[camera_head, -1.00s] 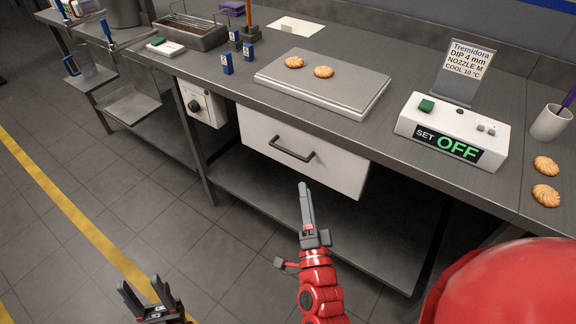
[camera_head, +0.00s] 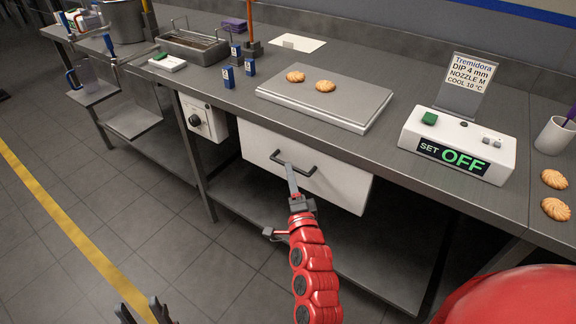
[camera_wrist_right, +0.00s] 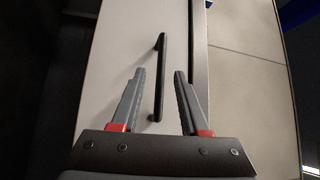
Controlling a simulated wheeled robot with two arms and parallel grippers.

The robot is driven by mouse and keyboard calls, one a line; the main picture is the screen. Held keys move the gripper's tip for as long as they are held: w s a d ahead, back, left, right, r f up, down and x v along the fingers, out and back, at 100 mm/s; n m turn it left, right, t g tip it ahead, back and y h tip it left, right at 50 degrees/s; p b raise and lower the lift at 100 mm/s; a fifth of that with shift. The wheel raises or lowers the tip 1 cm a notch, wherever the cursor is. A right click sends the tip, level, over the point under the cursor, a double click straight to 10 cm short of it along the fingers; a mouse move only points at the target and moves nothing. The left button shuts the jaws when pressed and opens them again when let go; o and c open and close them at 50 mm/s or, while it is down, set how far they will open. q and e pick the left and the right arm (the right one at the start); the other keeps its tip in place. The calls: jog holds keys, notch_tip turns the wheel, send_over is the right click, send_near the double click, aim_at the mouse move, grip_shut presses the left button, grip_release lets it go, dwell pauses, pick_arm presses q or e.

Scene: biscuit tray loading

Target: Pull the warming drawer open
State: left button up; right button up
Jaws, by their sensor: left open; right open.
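The warming drawer (camera_head: 335,184) is a white front under the steel counter, with a dark bar handle (camera_head: 297,168). It looks shut. My right gripper (camera_head: 290,170) is at the handle, in front of the drawer.
A white control box (camera_head: 203,118) with a black knob is left of the drawer. On the counter above are a metal plate (camera_head: 345,105) with two biscuits and a white unit (camera_head: 410,140) reading "SET OFF". A lower shelf (camera_head: 380,262) runs beneath; the floor in front is clear.

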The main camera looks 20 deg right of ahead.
jog(key=shift+w+d+r, duration=0.15)
jog(key=shift+w, duration=0.85)
jog(key=shift+w+d+r, duration=0.1)
jog(key=shift+w+r, duration=0.05)
jog(key=shift+w, duration=0.85)
grip_shut()
